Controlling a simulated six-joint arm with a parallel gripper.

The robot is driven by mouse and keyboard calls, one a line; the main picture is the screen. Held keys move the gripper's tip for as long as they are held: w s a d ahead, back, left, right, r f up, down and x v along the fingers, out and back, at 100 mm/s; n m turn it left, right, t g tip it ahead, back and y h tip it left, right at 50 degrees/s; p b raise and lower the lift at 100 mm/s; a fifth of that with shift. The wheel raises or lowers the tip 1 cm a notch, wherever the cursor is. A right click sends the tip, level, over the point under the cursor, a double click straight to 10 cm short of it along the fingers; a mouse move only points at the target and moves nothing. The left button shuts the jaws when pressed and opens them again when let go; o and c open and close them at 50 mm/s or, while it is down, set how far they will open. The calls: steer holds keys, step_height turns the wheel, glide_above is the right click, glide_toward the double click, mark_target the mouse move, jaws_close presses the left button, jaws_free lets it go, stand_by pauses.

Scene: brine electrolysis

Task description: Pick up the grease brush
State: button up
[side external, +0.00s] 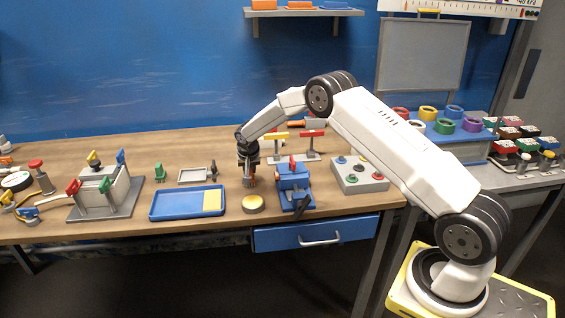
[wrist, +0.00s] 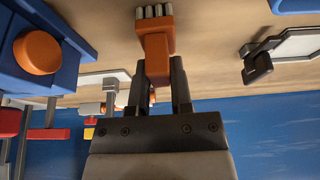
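The grease brush, with an orange body and pale grey bristles, shows in the wrist view (wrist: 157,45), its bristles pointing away from my gripper. My gripper (wrist: 160,80) has one dark finger on each side of the orange body and looks shut on it. In the side view my gripper (side external: 249,168) points down at the bench between the blue tray and the blue fixture, with a bit of orange and the bristles at its tip. I cannot tell whether the bristles touch the bench. The fingers hide part of the brush.
A blue tray (side external: 165,207) with a yellow pad lies left of my gripper. A round yellow-topped tin (side external: 253,203) is just in front. A blue fixture (side external: 296,183) stands close on the right, a grey button box (side external: 360,177) beyond. A small grey frame (side external: 190,176) lies behind the tray.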

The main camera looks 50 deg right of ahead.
mark_target(250, 168)
jaws_close()
steer(key=shift+r, duration=0.1)
steer(key=shift+r, duration=1.45)
steer(key=shift+s+a+r, duration=0.1)
steer(key=shift+s+r, duration=0.1)
steer(key=shift+r, duration=0.1)
steer(key=s+a+r, duration=0.3)
steer(key=s+r, duration=0.6)
steer(key=s, duration=0.4)
steer(key=shift+r, duration=0.15)
steer(key=shift+s+a, duration=0.1)
